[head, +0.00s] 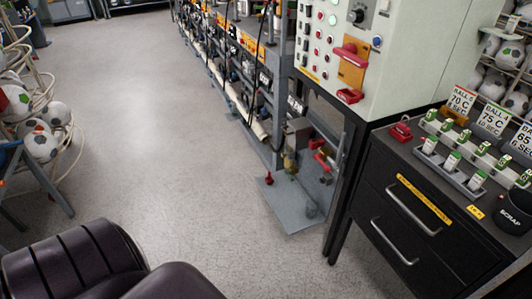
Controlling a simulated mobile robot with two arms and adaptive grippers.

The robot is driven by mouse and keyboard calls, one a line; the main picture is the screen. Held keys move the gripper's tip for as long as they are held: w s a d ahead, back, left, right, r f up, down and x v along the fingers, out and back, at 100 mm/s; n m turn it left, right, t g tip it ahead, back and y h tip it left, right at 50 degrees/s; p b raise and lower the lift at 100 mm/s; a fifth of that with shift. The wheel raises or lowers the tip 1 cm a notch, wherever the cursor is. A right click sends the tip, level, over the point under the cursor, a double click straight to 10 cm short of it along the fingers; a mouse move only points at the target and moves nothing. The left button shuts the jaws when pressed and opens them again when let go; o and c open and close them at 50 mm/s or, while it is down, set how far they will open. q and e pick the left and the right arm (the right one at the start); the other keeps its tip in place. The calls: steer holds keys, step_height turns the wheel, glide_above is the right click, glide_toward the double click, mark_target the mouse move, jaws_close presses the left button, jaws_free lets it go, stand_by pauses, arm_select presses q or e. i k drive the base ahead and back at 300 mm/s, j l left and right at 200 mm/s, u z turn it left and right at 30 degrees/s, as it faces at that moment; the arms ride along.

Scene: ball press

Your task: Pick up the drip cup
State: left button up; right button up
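I cannot pick out the drip cup with certainty. A small grey, cup-like shape (311,208) sits on the grey floor plate (292,222) beneath the machine, dim and too small to make out clearly. A brass-coloured fitting (290,163) and red valve parts (321,160) are just above the plate. Neither of my grippers is in view.
A black drawer cabinet (400,262) stands at right, with a black scrap bin (514,212) and vial racks on top. The control panel cabinet (400,70) is beside it. A ball rack (40,140) is at left. The pale floor (150,150) between is clear.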

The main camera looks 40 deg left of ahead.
mark_target(313, 205)
steer(key=u, duration=0.8)
